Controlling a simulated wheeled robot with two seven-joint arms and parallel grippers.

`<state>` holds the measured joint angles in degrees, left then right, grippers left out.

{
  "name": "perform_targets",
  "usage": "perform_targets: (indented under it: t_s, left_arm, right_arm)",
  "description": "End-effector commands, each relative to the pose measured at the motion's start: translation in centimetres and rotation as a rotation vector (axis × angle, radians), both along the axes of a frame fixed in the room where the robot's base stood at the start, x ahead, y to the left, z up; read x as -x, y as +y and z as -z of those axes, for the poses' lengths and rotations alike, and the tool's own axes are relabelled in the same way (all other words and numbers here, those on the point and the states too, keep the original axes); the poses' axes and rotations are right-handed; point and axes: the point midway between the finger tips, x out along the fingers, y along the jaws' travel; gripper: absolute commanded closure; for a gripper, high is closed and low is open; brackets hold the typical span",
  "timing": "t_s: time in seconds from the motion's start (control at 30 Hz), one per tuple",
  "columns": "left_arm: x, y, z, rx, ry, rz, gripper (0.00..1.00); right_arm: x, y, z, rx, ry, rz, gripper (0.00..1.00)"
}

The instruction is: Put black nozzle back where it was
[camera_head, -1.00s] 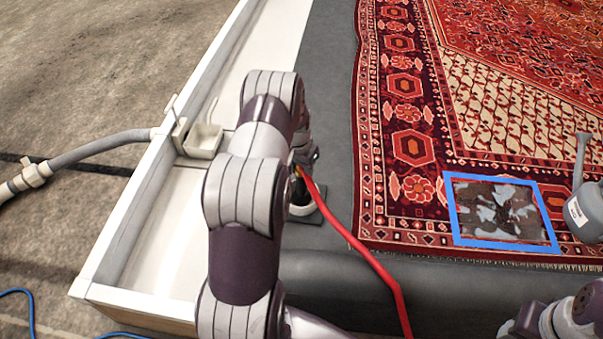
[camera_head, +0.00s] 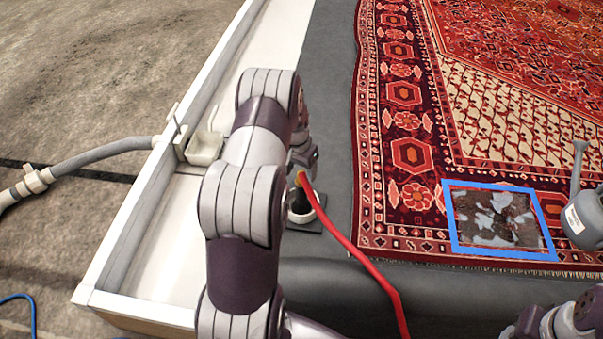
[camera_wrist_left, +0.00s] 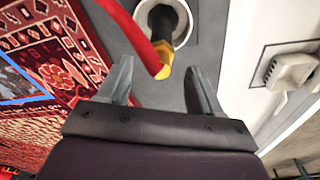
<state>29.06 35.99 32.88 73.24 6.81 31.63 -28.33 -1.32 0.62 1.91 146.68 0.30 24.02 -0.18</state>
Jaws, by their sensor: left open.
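The black nozzle (camera_wrist_left: 160,22) shows in the left wrist view with its dark end inside a round white holder (camera_wrist_left: 183,40). Its yellow collar (camera_wrist_left: 165,58) joins the red hose (camera_wrist_left: 143,42). In the head view the holder (camera_head: 302,212) stands on the grey surface beside the rug, and the red hose (camera_head: 352,247) runs down from it. My left gripper (camera_wrist_left: 158,64) is open. Its fingers are apart, with the yellow collar between them in the picture; I see no contact. In the head view my left gripper (camera_head: 303,155) is partly hidden by its arm.
A patterned rug (camera_head: 410,155) with a blue frame (camera_head: 455,235) lies to the right. A grey watering can (camera_head: 583,212) stands at the right edge. A white channel (camera_head: 160,240) with a small box (camera_head: 204,148) and a grey hose (camera_head: 95,148) lies to the left.

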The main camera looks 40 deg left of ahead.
Motion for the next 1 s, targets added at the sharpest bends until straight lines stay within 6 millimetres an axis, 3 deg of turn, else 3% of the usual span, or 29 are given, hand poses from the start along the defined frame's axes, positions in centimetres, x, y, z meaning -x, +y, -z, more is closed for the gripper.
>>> perform_targets:
  t_s: [0.03,0.1,0.37,0.47,0.53,0.6,0.7,0.83,1.0]
  left_arm:
    - [0.1,0.0,-2.1,-0.001,-0.002,0.0,0.35]
    - [0.4,0.0,-3.8,-0.001,-0.001,0.0,0.35]
    - [0.9,-0.6,-7.6,-0.001,0.0,0.005,0.35]
    - [1.7,-4.8,-10.1,-0.004,0.003,0.03,0.35]
    - [3.5,-9.7,-12.6,-0.008,0.003,0.056,0.35]
    - [6.7,-14.4,-14.7,-0.011,0.003,0.081,0.35]
    - [11.8,-19.2,-16.4,-0.013,0.001,0.111,0.35]
    - [16.8,-21.9,-16.9,-0.012,0.004,0.13,0.35]
    - [18.2,-22.4,-16.9,-0.011,0.007,0.133,0.35]
  right_arm:
    - [0.0,0.0,-1.2,0.0,0.0,0.0,0.57]
    - [0.0,0.0,-1.9,0.0,0.0,0.0,0.57]
    - [0.0,0.0,-2.9,0.0,0.0,0.0,0.57]
    - [0.0,0.0,-2.9,0.0,0.0,0.0,0.57]
    - [0.0,0.0,-2.8,0.0,0.0,0.0,0.57]
    - [0.0,0.0,-2.8,0.0,0.0,0.0,0.57]
    - [0.0,0.0,-2.8,0.0,0.0,0.0,0.57]
    - [0.0,0.0,-2.8,0.0,0.0,0.0,0.57]
    - [0.0,0.0,-2.8,0.0,0.0,0.0,0.57]
